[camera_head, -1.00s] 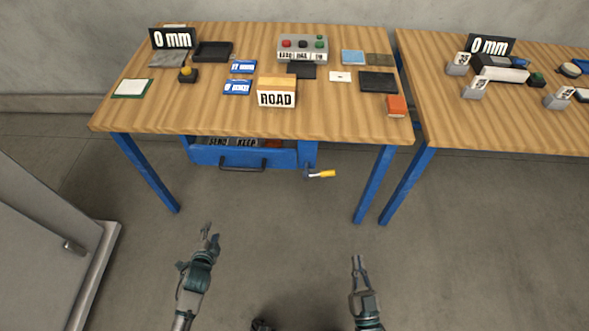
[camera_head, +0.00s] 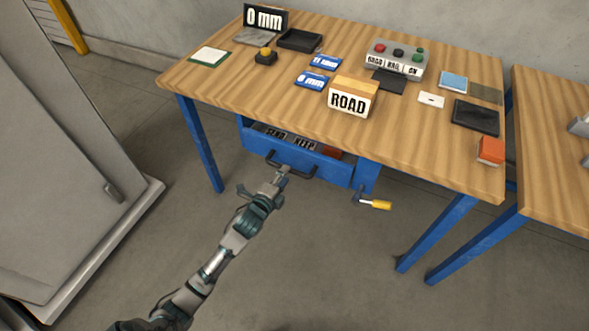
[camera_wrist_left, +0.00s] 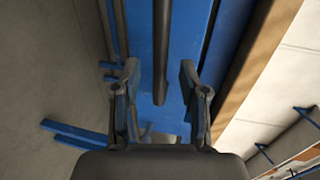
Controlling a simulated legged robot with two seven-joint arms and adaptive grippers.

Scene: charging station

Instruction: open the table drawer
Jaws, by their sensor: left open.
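The blue drawer (camera_head: 330,174) hangs under the wooden table (camera_head: 420,137). It stands slightly out, so labelled blocks inside show over its front. A dark bar handle (camera_head: 303,171) is on the drawer front. My left gripper (camera_head: 282,172) is at the handle, open. In the left wrist view, the handle (camera_wrist_left: 162,45) runs lengthwise between the two spread fingers of the gripper (camera_wrist_left: 160,78), in front of the blue drawer face (camera_wrist_left: 142,30). I cannot tell whether either finger touches it. My right gripper is out of view.
A crank with a yellow grip (camera_head: 376,204) sticks out right of the drawer. Blue table legs (camera_head: 200,145) stand on either side. A grey cabinet (camera_head: 70,150) is at the left. A second table (camera_head: 560,130) stands at the right. Floor before the drawer is clear.

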